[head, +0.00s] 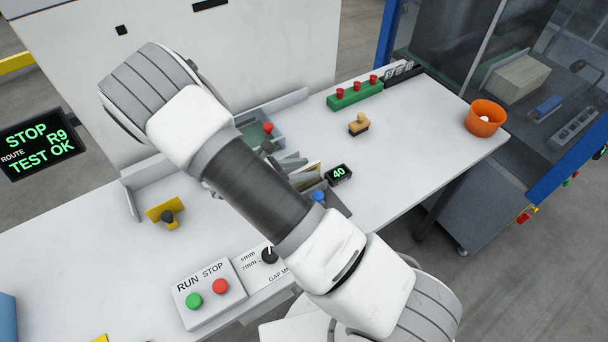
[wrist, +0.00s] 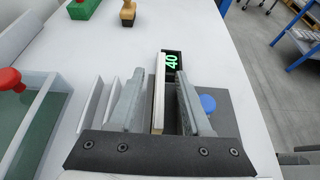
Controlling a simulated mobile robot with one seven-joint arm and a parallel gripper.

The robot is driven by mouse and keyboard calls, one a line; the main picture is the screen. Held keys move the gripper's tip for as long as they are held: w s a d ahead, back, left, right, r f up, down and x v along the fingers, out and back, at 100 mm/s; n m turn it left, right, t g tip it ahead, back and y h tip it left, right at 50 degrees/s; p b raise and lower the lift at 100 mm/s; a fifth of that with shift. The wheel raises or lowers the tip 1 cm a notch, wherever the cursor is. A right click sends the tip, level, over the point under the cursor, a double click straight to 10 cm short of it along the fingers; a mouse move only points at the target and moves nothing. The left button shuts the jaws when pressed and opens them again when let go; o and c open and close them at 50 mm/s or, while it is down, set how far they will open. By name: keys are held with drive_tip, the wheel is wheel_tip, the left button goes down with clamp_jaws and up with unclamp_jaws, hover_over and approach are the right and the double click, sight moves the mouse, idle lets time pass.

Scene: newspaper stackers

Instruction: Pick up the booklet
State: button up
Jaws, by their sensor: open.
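The booklet (wrist: 158,92) shows in the wrist view as a thin cream slab standing on edge. It lies between the two fingers of my gripper (wrist: 160,76), which is open around it. A gap shows on the right of the booklet, and a narrower one on the left; I cannot tell whether the left finger touches it. In the head view a cream edge of the booklet (head: 311,169) shows beside my gripper (head: 294,170). My arm and fingers hide most of it there.
A small display reading 40 (head: 339,173) and a blue knob (head: 318,196) stand close by. A green tray with a red knob (head: 267,128) lies behind. A wooden stamp (head: 358,124), a green button strip (head: 355,94) and an orange bowl (head: 485,117) stand further right.

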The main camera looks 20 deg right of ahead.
clamp_jaws()
idle(0.6)
